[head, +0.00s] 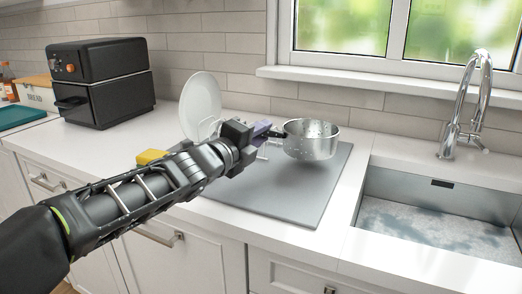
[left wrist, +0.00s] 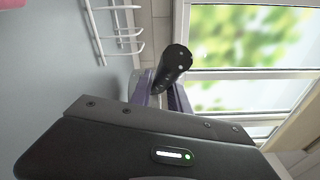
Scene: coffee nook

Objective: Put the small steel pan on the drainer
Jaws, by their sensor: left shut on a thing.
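The small steel pan (head: 312,141), flecked with drops, shows in the head view over the grey drainer mat (head: 270,200). It looks upright and apart from the mat, though I cannot be sure of its height. My left gripper (head: 264,131) is shut on the pan's dark handle, to the left of the bowl. A white wire rack (left wrist: 120,28) is nearby, partly hidden by my gripper in the head view. My right gripper is not in view.
A white plate (head: 201,103) stands upright behind my left arm. A yellow sponge (head: 151,157) lies left of the mat. The sink (head: 440,215) and tall tap (head: 466,105) are at the right. A black air fryer (head: 100,84) stands at the left. The mat's front is clear.

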